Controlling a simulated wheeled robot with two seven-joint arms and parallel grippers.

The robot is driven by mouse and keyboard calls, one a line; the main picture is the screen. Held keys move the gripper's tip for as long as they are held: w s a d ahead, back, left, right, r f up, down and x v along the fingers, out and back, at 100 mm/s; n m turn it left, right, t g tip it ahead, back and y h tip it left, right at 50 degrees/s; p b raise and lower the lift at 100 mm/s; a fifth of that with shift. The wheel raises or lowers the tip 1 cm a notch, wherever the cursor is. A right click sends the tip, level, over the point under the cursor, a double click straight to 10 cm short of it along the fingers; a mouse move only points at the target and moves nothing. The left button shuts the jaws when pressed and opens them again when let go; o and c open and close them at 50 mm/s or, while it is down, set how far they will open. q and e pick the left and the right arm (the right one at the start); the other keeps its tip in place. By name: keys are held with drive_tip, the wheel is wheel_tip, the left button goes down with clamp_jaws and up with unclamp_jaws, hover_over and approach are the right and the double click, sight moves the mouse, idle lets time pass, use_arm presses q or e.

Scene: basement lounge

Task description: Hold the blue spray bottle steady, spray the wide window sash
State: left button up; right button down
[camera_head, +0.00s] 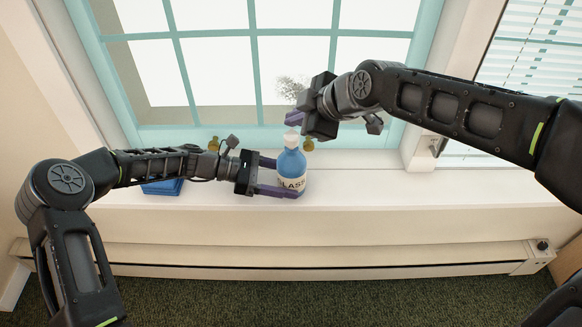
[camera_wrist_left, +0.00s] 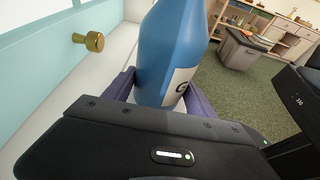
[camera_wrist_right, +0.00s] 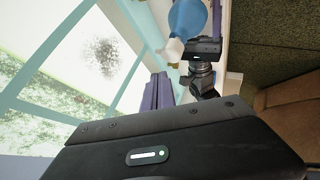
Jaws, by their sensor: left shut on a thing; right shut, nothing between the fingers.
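The blue spray bottle (camera_head: 292,163) stands upright on the window sill, with a white top and a pale label. My left gripper (camera_head: 277,177) is shut around its body from the left. The bottle also shows between the left fingers in the left wrist view (camera_wrist_left: 170,45). My right gripper (camera_head: 294,117) is shut and empty, just above and behind the white top. In the right wrist view its closed fingers (camera_wrist_right: 157,92) are beside the white top (camera_wrist_right: 172,50). The wide window sash (camera_head: 180,135) has a teal frame with several panes. A dark speckled patch (camera_head: 291,88) shows at one pane.
Brass knobs (camera_head: 213,144) stand along the sash bottom. A folded blue cloth (camera_head: 162,187) lies on the sill (camera_head: 400,192) beneath my left arm. A narrower window with blinds (camera_head: 535,50) is at right. A long baseboard heater (camera_head: 300,257) runs below. The sill right of the bottle is clear.

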sight(295, 138)
use_arm(q)
drive_tip(key=shift+a+f, duration=0.1)
use_arm(e)
drive_tip(key=shift+r, duration=0.1)
wheel_tip(295, 138, up, 4)
drive_tip(key=shift+w+f, duration=0.15)
drive_tip(key=shift+f, duration=0.15)
